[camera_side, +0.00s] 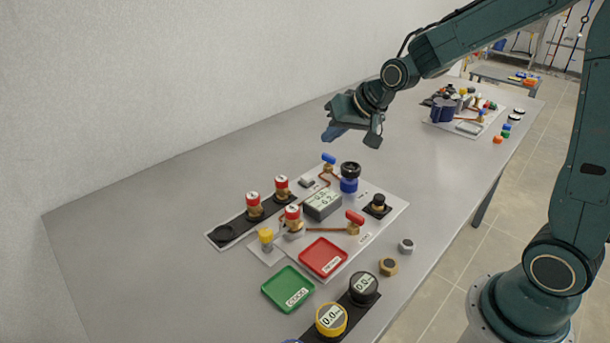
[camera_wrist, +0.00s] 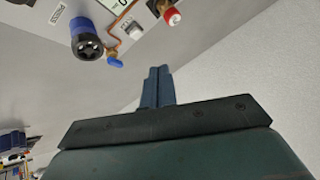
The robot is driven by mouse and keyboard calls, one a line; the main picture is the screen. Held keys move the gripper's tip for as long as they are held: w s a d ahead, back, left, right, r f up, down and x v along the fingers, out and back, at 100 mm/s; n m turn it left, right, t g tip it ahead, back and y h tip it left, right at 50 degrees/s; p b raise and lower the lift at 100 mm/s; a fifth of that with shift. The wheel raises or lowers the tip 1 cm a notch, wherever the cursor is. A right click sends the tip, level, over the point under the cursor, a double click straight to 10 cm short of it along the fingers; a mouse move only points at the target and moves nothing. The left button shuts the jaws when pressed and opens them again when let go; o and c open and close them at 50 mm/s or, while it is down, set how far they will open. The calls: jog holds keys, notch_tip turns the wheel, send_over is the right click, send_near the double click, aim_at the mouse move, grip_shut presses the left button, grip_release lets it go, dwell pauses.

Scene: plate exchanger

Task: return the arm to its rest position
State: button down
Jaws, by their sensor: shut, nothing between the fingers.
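My gripper (camera_side: 352,133) hangs in the air above the table (camera_side: 130,220), behind the near exchanger board in the side view. In the wrist view its fingers (camera_wrist: 158,88) are together with nothing between them. The near board (camera_side: 385,212) carries a blue-handled valve (camera_side: 328,158), a black-and-blue knob (camera_side: 349,177), a small display box (camera_side: 322,203) and a red-handled valve (camera_side: 355,220). The blue-handled valve (camera_wrist: 115,62) and the black-and-blue knob (camera_wrist: 87,40) also show in the wrist view, apart from my fingers.
A red tray (camera_side: 323,257) and a green tray (camera_side: 287,289) lie at the front. Two round gauges (camera_side: 331,319) stand beside them. A black strip (camera_side: 236,228) holds red-topped fittings. A second board (camera_side: 465,122) stands at the far end. The left of the table is bare beside the wall.

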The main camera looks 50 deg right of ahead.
jog(key=s+a+r+n+g, duration=0.1)
jog(key=s+r+n, duration=0.1)
jog(key=s, duration=1.1)
jog(key=s+a+r+n+g, duration=0.1)
jog(key=s+r, duration=0.4)
jog(key=s, duration=0.9)
jog(key=shift+a+n+h, duration=0.4)
jog(key=shift+a+n, duration=0.05)
jog(key=shift+n, duration=0.45)
jog(key=shift+r, duration=0.1)
jog(key=w+d+r+n+g, duration=0.15)
jog(key=w+n, duration=0.35)
jog(key=w, duration=0.5)
jog(key=w+d+r+n+g, duration=0.15)
jog(key=w+n, duration=0.25)
jog(key=w, duration=0.6)
jog(key=w+d+f+n+g, duration=0.1)
jog(key=w+f+n, duration=0.3)
jog(key=w, duration=0.4)
jog(key=w+d+f+n+g, duration=0.2)
jog(key=w+f+n, duration=0.3)
jog(key=w+f, duration=0.2)
jog(key=shift+w+f, duration=0.15)
jog(key=shift+w, duration=1)
